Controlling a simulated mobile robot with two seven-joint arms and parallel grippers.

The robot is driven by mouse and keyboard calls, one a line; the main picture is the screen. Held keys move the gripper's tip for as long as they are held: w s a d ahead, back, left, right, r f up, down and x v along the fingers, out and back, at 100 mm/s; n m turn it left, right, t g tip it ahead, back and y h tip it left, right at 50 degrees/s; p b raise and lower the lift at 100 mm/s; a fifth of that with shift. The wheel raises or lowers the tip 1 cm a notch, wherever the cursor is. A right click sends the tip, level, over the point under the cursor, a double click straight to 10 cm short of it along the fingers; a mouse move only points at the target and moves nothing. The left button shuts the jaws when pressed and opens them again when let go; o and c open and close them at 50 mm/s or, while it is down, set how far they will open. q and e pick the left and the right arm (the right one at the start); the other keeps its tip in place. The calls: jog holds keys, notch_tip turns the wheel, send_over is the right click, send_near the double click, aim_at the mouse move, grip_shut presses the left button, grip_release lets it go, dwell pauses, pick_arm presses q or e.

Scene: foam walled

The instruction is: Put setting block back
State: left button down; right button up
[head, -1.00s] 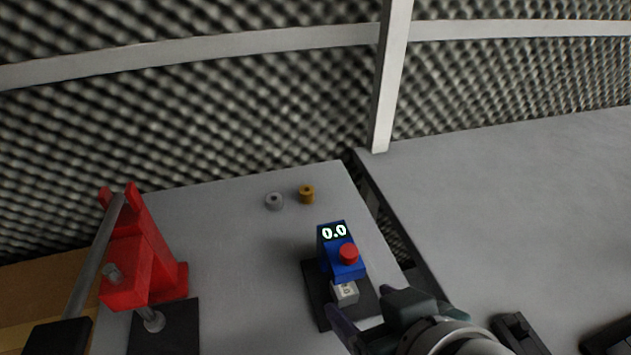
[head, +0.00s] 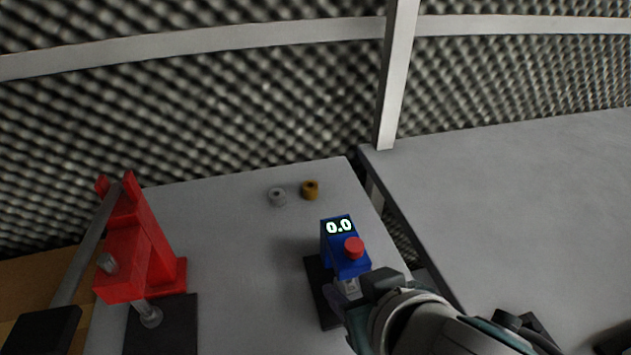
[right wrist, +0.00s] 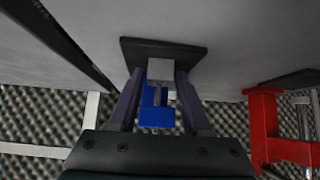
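The setting block (head: 350,286) is a small pale block on the black base plate of the blue gauge (head: 348,256), under its probe. The gauge has a red button and a display reading 0.0. My right gripper (head: 345,300) is low at the gauge in the head view and partly covers the block. In the right wrist view the two fingers stand on either side of the grey block (right wrist: 160,69), with narrow gaps showing, so the gripper looks open around it. My left gripper is not in view.
A red press (head: 140,250) with a long lever stands at the left. A grey ring (head: 277,197) and a brass ring (head: 310,190) lie behind the gauge. A gap separates this table from the right-hand table (head: 510,210). Foam walls stand behind.

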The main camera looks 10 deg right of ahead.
grip_shut()
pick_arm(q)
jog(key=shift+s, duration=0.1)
pick_arm(e)
jog(key=shift+s, duration=0.1)
dwell(0.3)
